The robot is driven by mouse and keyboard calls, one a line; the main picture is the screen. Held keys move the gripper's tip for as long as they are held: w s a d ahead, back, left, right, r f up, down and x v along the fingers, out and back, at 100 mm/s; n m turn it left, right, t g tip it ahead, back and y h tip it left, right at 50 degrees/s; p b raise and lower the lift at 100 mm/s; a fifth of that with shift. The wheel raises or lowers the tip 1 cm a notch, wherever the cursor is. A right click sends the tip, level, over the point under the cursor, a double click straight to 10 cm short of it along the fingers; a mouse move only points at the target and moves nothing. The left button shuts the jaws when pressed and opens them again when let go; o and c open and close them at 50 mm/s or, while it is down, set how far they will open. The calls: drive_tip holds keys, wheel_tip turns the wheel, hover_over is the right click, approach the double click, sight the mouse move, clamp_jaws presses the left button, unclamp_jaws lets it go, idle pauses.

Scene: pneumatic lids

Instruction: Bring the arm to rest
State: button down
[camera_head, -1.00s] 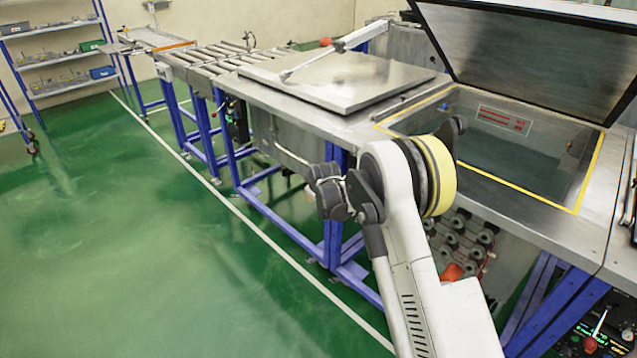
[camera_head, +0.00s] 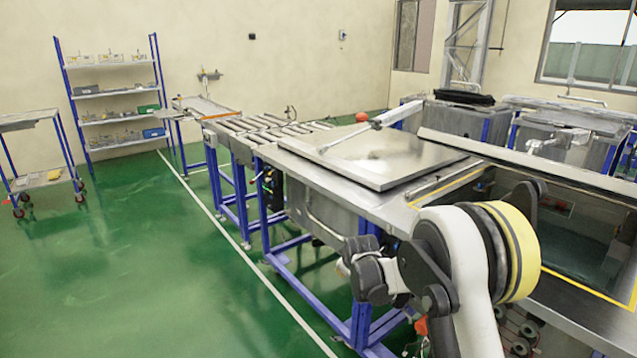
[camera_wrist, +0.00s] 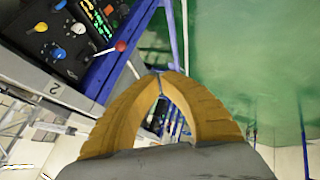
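My gripper (camera_wrist: 160,76) shows in the wrist view as two orange-yellow fingers. Their tips meet, and nothing shows held between them. A blue-framed control panel (camera_wrist: 75,35) with coloured knobs and a red-tipped lever is at the upper left of that view, apart from the fingers. In the head view, my white arm (camera_head: 462,260) with its yellow and black band is bent at the lower right, in front of the tank line. The gripper fingers are not seen there.
A flat metal lid (camera_head: 375,158) covers one tank. Beside it, a raised lid (camera_head: 540,155) slants over a tank with yellow edging (camera_head: 588,285). A roller conveyor (camera_head: 262,130), shelf rack (camera_head: 115,92) and wheeled cart (camera_head: 35,122) stand farther back. Green floor (camera_head: 130,270) at left is clear.

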drive_tip(key=s+d+r+m, duration=0.2)
drive_tip(key=s+d+r, duration=0.1)
drive_tip(key=s+r, duration=0.7)
drive_tip(key=s+d+r+m, duration=0.2)
drive_tip(key=s+d+r, duration=0.1)
drive_tip(key=s+r, duration=0.7)
drive_tip(key=s+d+f+m, duration=0.1)
drive_tip(key=s+m, duration=0.1)
drive_tip(key=s, duration=1)
drive_tip(key=s+d+f+m+g, duration=0.1)
drive_tip(key=s+f+m, duration=0.1)
drive_tip(key=s, duration=1.1)
drive_tip(key=shift+d, duration=0.15)
